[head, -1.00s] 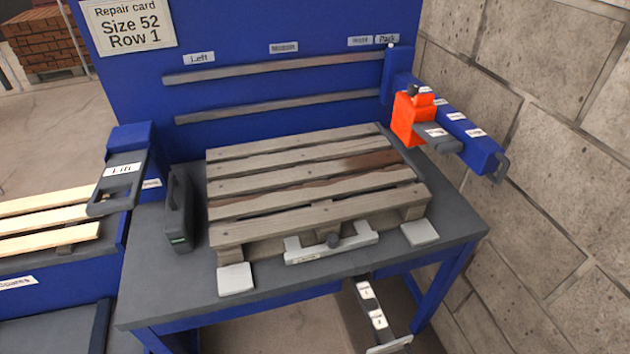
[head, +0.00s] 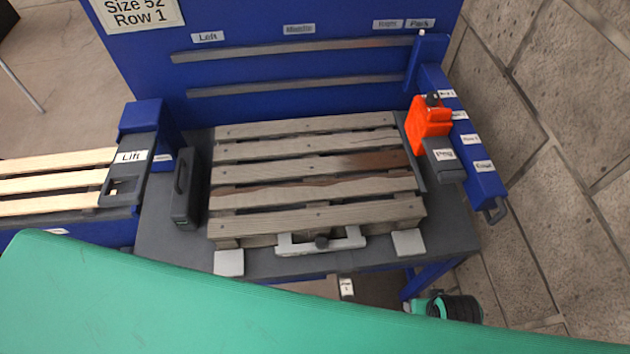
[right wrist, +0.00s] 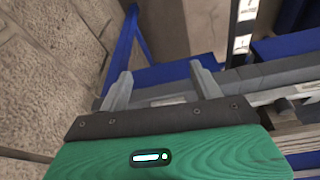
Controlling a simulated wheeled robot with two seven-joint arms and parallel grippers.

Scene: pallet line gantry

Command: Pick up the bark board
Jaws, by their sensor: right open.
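A wooden pallet (head: 315,218) lies on the dark bench in the head view. Its fourth slat from the back, which has a wavy brown edge, looks like the bark board (head: 330,192). It lies flat among the other slats, with no gripper touching it. My right gripper (right wrist: 160,80) is open and empty in the right wrist view, with its two grey fingers apart near the blue bench frame. In the head view, a teal and black part of my right arm shows low, right of the bench. My left gripper is not in view.
An orange tool (head: 428,124) sits on the blue rail at right. A grey clamp bar (head: 295,245) stands at the pallet's front edge. A dark case (head: 186,190) and the Lift handle (head: 130,157) are left. A stone wall (head: 560,130) bounds the right. My green body covers the bottom.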

